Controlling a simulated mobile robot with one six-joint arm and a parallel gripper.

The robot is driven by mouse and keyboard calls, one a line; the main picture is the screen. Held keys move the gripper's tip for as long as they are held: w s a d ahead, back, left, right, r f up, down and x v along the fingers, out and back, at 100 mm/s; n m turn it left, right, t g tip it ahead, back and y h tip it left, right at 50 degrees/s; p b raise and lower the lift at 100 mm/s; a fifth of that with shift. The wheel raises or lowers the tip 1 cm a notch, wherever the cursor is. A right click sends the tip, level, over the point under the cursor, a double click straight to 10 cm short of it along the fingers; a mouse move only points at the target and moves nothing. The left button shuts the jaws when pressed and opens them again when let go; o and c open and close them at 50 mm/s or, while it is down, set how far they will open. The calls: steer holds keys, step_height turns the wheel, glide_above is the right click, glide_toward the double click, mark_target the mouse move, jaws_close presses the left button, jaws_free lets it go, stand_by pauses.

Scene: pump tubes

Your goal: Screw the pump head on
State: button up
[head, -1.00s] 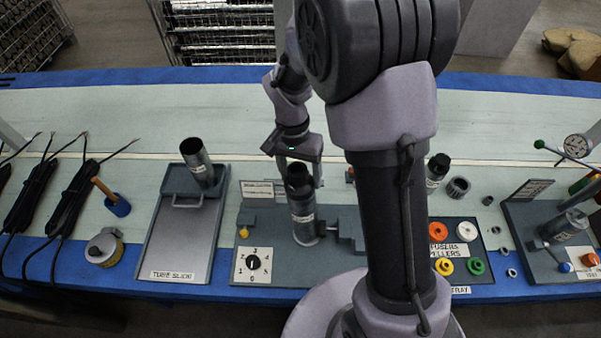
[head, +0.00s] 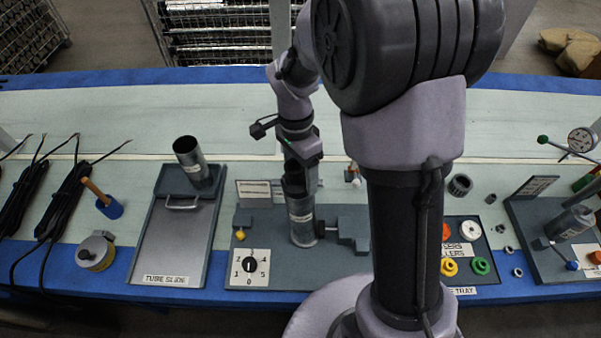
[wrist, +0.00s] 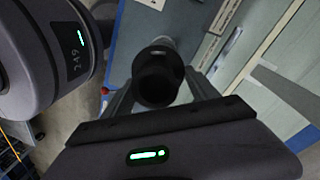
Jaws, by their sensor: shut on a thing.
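A grey tube (head: 302,222) with a white label stands nearly upright at the clamp fixture (head: 349,232) in the middle of the bench. The black pump head (head: 294,187) is at the tube's upper end. My gripper (head: 298,182) is around it from above and behind, shut on the pump head. In the wrist view the round, dark pump head (wrist: 158,76) sits between the two fingers, in line with the tube. The joint between head and tube is too dark to tell how they meet.
A numbered dial (head: 249,266) is at the fixture's front left. The tube slide (head: 172,245) holds another tube (head: 193,160) at left. A tray of coloured rings (head: 464,248) lies right of my arm. A gauge stand (head: 556,262) is at far right.

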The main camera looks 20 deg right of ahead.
steer(key=shift+f+m+b, duration=0.2)
steer(key=shift+m+b, duration=0.35)
steer(key=shift+m, duration=0.05)
steer(key=shift+s+m+b, duration=0.1)
steer(key=shift+m+b, duration=0.3)
steer(key=shift+m, duration=0.3)
steer(key=shift+s+r+m, duration=0.1)
steer(key=shift+r+m, duration=0.1)
steer(key=shift+m, duration=0.2)
